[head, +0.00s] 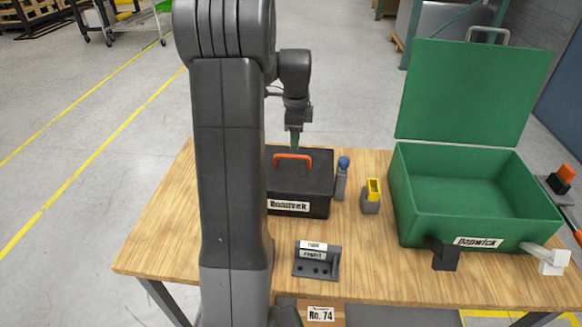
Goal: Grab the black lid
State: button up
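The black lid (318,172) lies on a black box (312,207) with a white label on its front, on the wooden table. An orange handle (293,157) stands up from the lid. My gripper (294,143) points down just above or behind the handle. Its greenish fingertips are small and I cannot tell whether they are apart or touching the handle. My arm hides the left part of the box and lid.
A green case (405,205) with its lid raised stands at the right. A blue-capped bottle (341,180) and a grey-and-yellow item (371,199) stand between it and the black box. A dark holder (317,262) sits in front. The table's left end is clear.

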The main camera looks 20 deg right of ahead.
aim_at(292, 157)
jog(key=shift+w+f, duration=0.25)
jog(key=shift+f, duration=0.2)
jog(key=shift+w+f, duration=0.2)
jog(key=shift+f, duration=0.25)
jog(key=shift+s+a+f+p, duration=0.25)
jog(key=shift+f+p, duration=0.1)
jog(key=shift+f, duration=0.2)
notch_tip(292, 157, down, 4)
jog(key=shift+a+f+p, duration=0.1)
jog(key=shift+f+p, duration=0.05)
jog(key=shift+p, duration=0.4)
jog(key=shift+c, duration=0.5)
grip_shut()
